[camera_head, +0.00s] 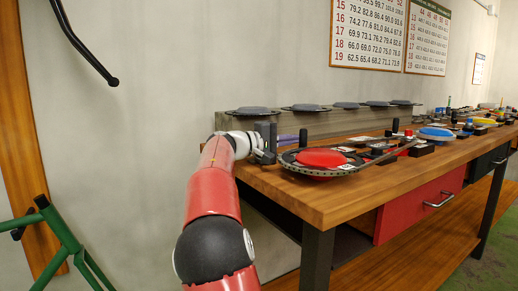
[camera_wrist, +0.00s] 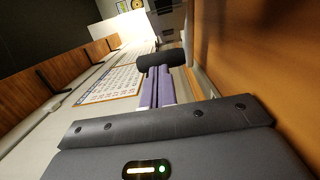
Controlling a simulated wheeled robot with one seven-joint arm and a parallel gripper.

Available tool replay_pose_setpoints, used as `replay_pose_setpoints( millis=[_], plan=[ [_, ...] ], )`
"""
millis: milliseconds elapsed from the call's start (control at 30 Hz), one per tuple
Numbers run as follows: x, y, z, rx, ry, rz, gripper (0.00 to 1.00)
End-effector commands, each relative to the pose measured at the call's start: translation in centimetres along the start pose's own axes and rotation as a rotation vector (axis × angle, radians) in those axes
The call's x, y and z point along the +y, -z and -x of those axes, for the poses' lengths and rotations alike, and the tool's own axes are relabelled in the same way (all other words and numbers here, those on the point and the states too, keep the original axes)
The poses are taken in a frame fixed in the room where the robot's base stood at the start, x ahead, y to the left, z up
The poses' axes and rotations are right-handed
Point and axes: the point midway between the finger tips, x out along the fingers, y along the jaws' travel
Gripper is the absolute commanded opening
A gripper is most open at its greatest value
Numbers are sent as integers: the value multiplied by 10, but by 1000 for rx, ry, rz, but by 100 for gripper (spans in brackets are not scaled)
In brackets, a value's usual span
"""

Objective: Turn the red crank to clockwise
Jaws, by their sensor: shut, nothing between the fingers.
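The red crank (camera_head: 322,158) is a round red disc with a dark, toothed rim, lying flat at the near left end of the wooden bench. A short black upright post (camera_head: 303,138) stands at its left rear edge; I take it for the crank's handle. My gripper (camera_head: 297,139) is low over the bench, left of the disc, its purple fingers pointing right. The fingers are together and empty. In the wrist view, a black cylinder (camera_wrist: 160,60) lies at or just beyond the fingertips; whether they touch it is unclear. The disc is not visible there.
A grey ledge (camera_head: 330,122) with several dark discs stands behind my gripper, against the wall. A green frame (camera_head: 68,240) stands at lower left.

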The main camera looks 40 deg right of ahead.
Motion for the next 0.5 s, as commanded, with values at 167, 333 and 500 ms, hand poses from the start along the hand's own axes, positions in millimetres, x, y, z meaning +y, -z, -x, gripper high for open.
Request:
replay_pose_setpoints(
  millis=[167, 333, 500],
  plan=[
    [0, -1, -6, 0, 0, 0, 0],
    [0, -2, -9, 1, 0, 0, 0],
    [0, -2, -9, 2, 0, 0, 0]
  ],
)
